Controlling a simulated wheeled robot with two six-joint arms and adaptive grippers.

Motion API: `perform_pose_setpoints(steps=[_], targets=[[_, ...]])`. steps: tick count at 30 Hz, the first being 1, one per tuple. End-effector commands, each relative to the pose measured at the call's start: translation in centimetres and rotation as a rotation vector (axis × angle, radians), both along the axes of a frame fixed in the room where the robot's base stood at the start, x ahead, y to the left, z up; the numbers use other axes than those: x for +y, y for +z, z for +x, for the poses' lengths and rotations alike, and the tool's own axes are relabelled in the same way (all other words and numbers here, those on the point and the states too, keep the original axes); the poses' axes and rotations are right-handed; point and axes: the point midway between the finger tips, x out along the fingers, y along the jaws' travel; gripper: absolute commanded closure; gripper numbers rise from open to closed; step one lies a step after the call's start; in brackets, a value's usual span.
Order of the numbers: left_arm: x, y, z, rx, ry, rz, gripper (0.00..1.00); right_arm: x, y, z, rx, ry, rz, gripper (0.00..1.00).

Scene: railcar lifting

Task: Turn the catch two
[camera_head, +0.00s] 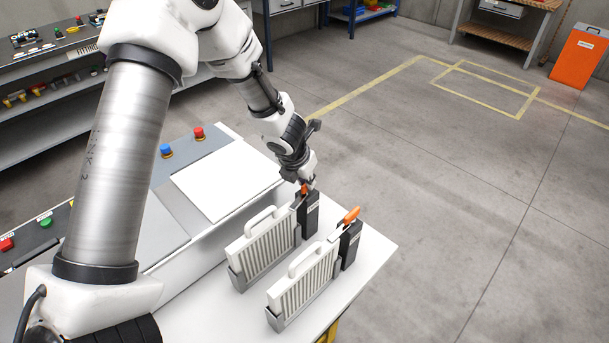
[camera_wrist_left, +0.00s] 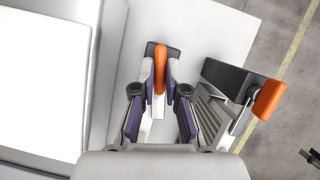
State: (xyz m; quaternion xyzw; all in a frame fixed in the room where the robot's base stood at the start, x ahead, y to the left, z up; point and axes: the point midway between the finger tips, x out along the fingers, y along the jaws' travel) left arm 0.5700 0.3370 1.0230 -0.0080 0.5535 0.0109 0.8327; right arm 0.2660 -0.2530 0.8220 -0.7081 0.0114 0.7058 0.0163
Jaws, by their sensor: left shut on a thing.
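Two white ribbed units with loop handles stand in grey holders on the white table. Each has a dark block with an orange catch at its far right end. My left gripper (camera_head: 306,183) is at the catch of the farther unit (camera_head: 262,247). In the left wrist view its fingers (camera_wrist_left: 160,80) are shut on that orange catch (camera_wrist_left: 160,68), which points straight along between them. The nearer unit (camera_head: 303,282) has its own orange catch (camera_head: 351,215), free and tilted; it also shows in the left wrist view (camera_wrist_left: 269,100). My right gripper is not in view.
The white table (camera_head: 378,254) ends just right of the units, with open grey floor beyond. A raised white panel (camera_head: 222,182) and red (camera_head: 198,132) and blue (camera_head: 166,150) buttons lie left of the units. An orange bin (camera_head: 579,55) stands far off.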

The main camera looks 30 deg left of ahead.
Motion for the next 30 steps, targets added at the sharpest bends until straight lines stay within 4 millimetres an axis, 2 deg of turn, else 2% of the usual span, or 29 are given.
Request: perform_pose_setpoints(steps=[12,29,30], targets=[[-0.2,-0.2,-0.4,0.007,-0.206,0.0,1.0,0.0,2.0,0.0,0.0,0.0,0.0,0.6],[-0.2,-0.4,-0.4,0.007,-0.24,0.0,1.0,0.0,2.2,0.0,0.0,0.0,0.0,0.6],[-0.2,-0.4,-0.4,0.007,-0.24,0.0,0.74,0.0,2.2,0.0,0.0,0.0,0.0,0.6]])
